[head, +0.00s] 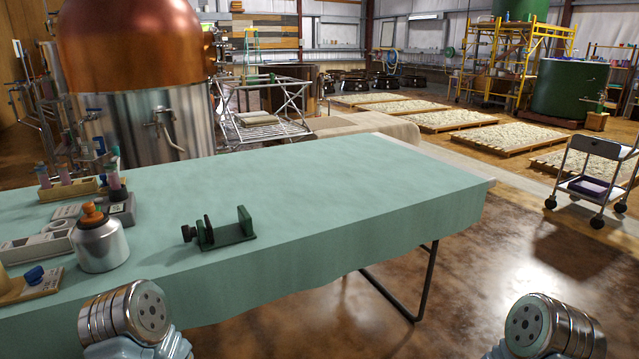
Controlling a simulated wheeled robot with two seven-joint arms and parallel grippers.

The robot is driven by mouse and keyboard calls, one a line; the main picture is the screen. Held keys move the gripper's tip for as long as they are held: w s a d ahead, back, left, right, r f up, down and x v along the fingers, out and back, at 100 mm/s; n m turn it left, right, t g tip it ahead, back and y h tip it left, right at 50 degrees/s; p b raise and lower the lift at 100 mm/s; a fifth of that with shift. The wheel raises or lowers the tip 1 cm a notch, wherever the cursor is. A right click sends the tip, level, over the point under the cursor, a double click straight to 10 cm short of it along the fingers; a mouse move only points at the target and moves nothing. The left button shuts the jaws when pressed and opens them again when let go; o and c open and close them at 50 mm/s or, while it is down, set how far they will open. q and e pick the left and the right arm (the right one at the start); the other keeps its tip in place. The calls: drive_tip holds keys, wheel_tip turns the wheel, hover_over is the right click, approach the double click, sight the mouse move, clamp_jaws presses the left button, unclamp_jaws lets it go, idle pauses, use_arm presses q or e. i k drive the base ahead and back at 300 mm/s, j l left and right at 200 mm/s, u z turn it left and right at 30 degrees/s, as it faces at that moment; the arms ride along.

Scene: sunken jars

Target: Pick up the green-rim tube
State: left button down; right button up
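I cannot make out a tube with a clearly green rim. Several small tubes (65,174) with pinkish contents stand upright in a tan rack (70,190) on the far left of the table. Another pinkish tube (113,180) stands just right of them on a dark grey device (120,207). Their rims are too small to tell apart. Only round metal links of my two arms show along the bottom edge. Neither of my grippers is in view.
A table (330,200) with a pale green cloth fills the middle. A silver bottle (100,246) with an orange cap and a dark green vise-like stand (232,232) are on it. A copper-domed metal still (140,110) rises behind. The table's right half is clear.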

sight(110, 168)
drive_tip(key=u, duration=1.25)
drive_tip(key=j+z, duration=0.15)
drive_tip(key=z, duration=0.15)
